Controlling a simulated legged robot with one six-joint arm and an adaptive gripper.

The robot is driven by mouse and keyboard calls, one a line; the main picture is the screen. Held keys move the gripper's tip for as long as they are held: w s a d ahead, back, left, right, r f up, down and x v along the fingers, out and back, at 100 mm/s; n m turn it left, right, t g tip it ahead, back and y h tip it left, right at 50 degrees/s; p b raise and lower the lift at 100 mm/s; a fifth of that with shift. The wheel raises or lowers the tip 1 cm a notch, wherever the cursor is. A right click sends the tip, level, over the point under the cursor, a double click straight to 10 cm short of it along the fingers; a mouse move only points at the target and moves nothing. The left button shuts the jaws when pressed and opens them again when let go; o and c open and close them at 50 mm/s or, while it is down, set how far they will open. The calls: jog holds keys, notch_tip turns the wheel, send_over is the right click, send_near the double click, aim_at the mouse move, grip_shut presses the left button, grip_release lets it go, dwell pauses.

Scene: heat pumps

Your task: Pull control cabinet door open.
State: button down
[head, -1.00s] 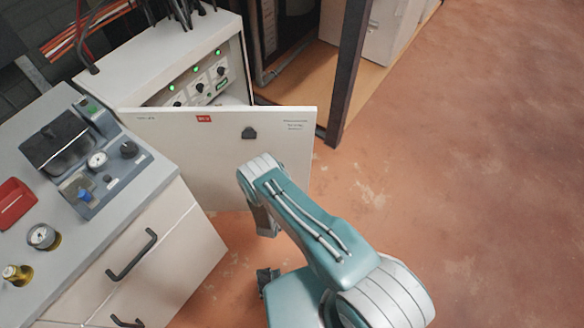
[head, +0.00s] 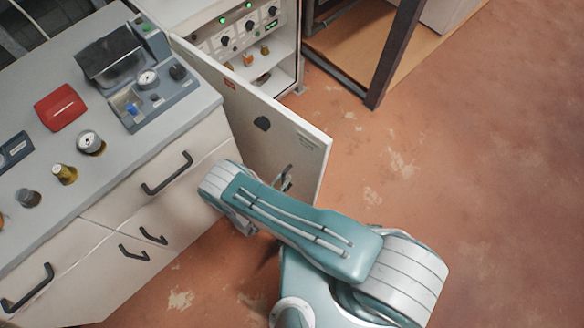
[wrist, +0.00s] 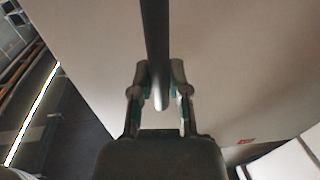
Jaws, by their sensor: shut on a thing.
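The control cabinet door (head: 268,135) is a white panel standing ajar from the cabinet (head: 215,14), swung out towards the grey-topped counter. It has a small black fitting (head: 262,123) on its outer face. In the wrist view the door's pale face (wrist: 225,80) fills most of the picture. My gripper (wrist: 158,95) is shut on a dark bar-like handle (wrist: 154,45) that runs between its fingers in front of the door. In the head view my arm partly hides the gripper and the lower door.
The counter (head: 195,108) with drawers and a red box (head: 60,107) is close on the left of the door. A dark metal post (head: 395,50) stands right of the cabinet. The brown floor (head: 470,180) to the right is clear.

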jog(key=shift+s+a, duration=0.55)
jog(key=shift+a, duration=0.05)
jog(key=c, duration=0.6)
grip_release()
jog(key=v, duration=1.2)
jog(key=shift+s+d+f, duration=0.1)
jog(key=shift+f, duration=0.05)
